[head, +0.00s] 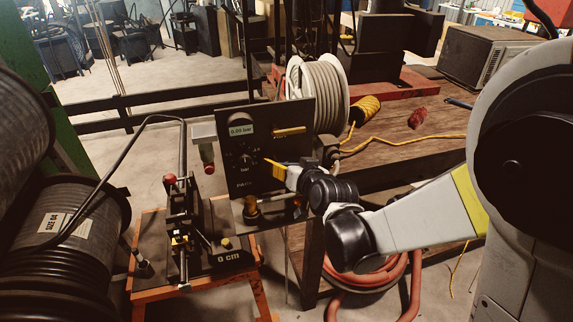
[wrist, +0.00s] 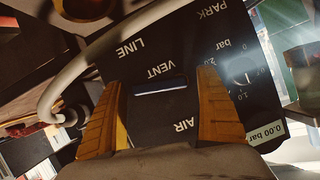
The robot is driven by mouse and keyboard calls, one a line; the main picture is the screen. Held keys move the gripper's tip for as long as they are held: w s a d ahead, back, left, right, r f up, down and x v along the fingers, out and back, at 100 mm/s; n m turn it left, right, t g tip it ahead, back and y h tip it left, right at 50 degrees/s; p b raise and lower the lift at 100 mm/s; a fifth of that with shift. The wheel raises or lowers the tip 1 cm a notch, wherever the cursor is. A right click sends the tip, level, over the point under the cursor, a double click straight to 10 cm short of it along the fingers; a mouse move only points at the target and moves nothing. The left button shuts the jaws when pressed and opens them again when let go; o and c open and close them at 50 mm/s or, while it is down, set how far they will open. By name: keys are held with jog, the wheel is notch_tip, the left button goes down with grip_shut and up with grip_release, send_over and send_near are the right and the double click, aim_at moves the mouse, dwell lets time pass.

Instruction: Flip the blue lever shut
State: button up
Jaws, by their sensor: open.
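In the wrist view, a short dark bar with a pale bluish edge (wrist: 161,87) sits on the black panel (wrist: 150,52) between the words VENT and AIR. My gripper (wrist: 160,100) is open, with one yellow finger on each side of the bar and clear gaps between. I cannot tell its depth from the panel. In the head view, my gripper (head: 276,168) is at the front of the panel (head: 240,178), low on its right side. No blue lever can be made out there.
A crimping stand (head: 185,225) marked 0 cm stands left of the panel, with a black hose arching over it. A pale curved tube (wrist: 95,50) crosses the wrist view. Hose reels (head: 65,225) fill the left. A cable spool (head: 318,92) stands behind the panel.

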jog(key=c, duration=1.1)
jog(key=shift+r+n+h, duration=0.35)
jog(key=shift+n+h, duration=0.35)
jog(key=shift+n, duration=0.3)
jog(key=shift+c, duration=0.2)
jog(key=o, duration=1.1)
jog(key=shift+d, duration=0.1)
jog(key=shift+o, duration=0.2)
jog(key=v, duration=1.2)
jog(key=shift+f, duration=0.2)
jog(key=shift+s, duration=0.1)
